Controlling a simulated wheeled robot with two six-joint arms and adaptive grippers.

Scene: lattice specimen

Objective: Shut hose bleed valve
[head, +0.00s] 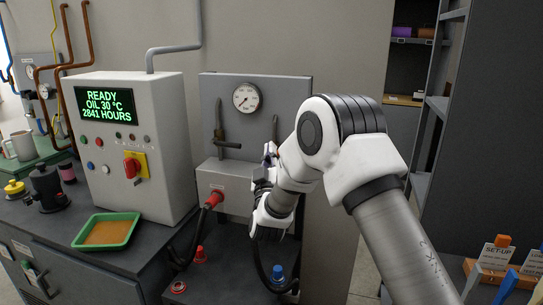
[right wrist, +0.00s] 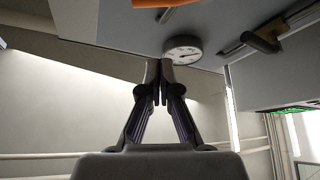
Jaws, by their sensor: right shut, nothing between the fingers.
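A grey panel (head: 290,90) carries a round gauge (head: 246,97) and a dark upright lever (head: 219,122) with a short horizontal part at its foot. A second thin lever (head: 275,127) stands right of the gauge, partly behind my arm. I cannot tell which part is the bleed valve. A red hose fitting (head: 214,199) with a black hose sits on the grey box below.
A control box (head: 130,150) with a green screen and a red-yellow switch stands left. A green tray (head: 106,231) lies in front. A red cap (head: 200,254) and a blue cap (head: 278,274) are on the lower dark surface. Shelving (head: 437,105) stands right.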

